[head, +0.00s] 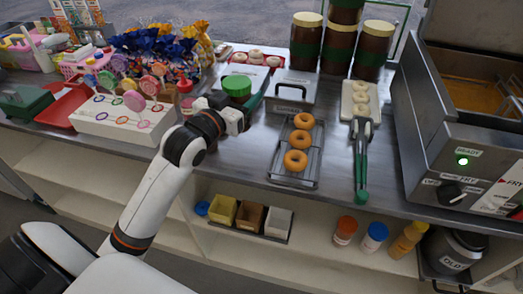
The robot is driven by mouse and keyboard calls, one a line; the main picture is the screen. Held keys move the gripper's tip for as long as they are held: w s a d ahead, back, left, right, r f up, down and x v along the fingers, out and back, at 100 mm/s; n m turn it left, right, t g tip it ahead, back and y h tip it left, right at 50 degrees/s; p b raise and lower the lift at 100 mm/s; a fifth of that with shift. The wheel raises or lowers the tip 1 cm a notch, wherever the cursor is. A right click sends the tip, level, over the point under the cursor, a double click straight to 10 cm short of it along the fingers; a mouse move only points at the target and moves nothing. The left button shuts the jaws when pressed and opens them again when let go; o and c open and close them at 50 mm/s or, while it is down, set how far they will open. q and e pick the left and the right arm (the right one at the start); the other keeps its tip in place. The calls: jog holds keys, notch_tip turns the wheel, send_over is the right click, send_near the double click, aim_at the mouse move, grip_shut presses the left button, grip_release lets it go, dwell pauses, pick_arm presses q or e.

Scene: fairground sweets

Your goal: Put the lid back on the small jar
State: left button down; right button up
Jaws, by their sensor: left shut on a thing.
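A round green lid (237,86) shows on the left-centre of the steel counter, just beyond my left gripper (243,106). The gripper's arm reaches in from the lower left. The gripper is shut and the lid appears to be in its grip, though its dark wrist hides the contact. I cannot clearly make out the small jar; it may be hidden behind or under the lid and gripper. My right gripper is not in view.
A white lollipop stand (125,125) is close left of my left arm. A rack of doughnuts (281,160), tongs (361,165) and a fryer (450,140) are to the right. Tall brown jars (372,48) stand behind. Clear steel shows between gripper and rack.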

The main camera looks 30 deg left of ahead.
pick_arm(q)
jog(key=shift+a+r, duration=0.15)
jog(key=shift+a, duration=0.05)
jog(key=shift+s+a, duration=0.25)
jog(key=shift+s, duration=0.1)
jog(key=shift+f, duration=0.25)
notch_tip(320, 180, down, 5)
jog(key=shift+w+d+f+b, duration=0.1)
jog(key=shift+f+b, duration=0.1)
jog(key=shift+b, duration=0.25)
jog(key=shift+f, duration=0.15)
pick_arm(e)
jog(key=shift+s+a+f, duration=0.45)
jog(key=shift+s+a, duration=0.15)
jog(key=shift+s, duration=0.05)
pick_arm(q)
jog(key=shift+f, duration=1.9)
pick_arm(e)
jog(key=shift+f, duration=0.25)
